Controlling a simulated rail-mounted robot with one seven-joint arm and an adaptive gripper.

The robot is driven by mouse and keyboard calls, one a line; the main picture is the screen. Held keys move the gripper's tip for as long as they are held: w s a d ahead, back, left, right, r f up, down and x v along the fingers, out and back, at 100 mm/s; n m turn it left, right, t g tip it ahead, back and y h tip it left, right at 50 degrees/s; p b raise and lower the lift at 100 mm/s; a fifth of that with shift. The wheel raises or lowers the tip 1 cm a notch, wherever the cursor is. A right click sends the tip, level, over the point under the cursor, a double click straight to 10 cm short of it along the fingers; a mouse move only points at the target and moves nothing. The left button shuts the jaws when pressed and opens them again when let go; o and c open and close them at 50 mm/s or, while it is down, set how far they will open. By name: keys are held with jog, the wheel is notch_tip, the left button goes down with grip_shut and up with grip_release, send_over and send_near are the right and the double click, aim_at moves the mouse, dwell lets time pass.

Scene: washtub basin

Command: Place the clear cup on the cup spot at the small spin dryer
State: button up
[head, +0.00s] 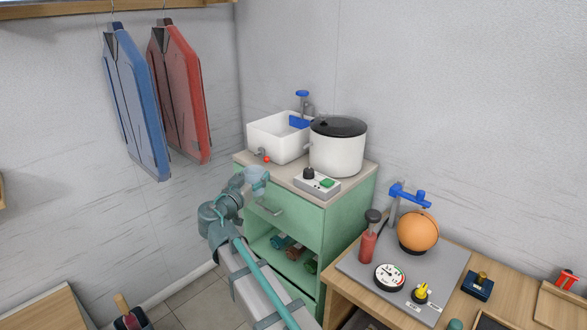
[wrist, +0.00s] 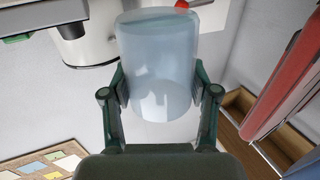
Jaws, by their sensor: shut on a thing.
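The clear cup (head: 257,175) is in my gripper (head: 243,184), in front of the green cabinet's left front edge in the head view. In the wrist view, the two fingers of my gripper (wrist: 158,82) press on opposite sides of the pale, see-through cup (wrist: 158,50). The small spin dryer (head: 338,152) is a white drum with a dark lid on the cabinet top, behind and right of the cup. I cannot make out a marked cup spot in either view.
A white basin (head: 266,143) with a blue-handled tap stands left of the dryer. A red ball (head: 267,160) is at the basin's front. The green cabinet (head: 337,220) has an open lower shelf.

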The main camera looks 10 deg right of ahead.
jog(key=w+d+p, duration=0.1)
jog(key=w+d, duration=0.2)
jog(key=d, duration=0.1)
jog(key=w+d+p, duration=0.1)
jog(key=w+d, duration=0.3)
jog(key=d, duration=0.1)
jog(key=w+d+p, duration=0.1)
jog(key=w+d, duration=0.2)
jog(key=d, duration=0.2)
jog(key=shift+w, duration=0.2)
jog(key=shift+s+a+f, duration=0.15)
jog(key=shift+f, duration=0.15)
jog(key=shift+f, duration=0.2)
jog(key=o, duration=1)
jog(key=shift+r, duration=0.15)
jog(key=shift+r+p, duration=0.2)
jog(key=shift+p, duration=0.15)
jog(key=b+v, duration=0.1)
jog(key=v, duration=0.5)
jog(key=b+v, duration=0.1)
jog(key=v, duration=0.5)
jog(key=shift+f+b, duration=0.25)
jog(key=shift+b, duration=0.05)
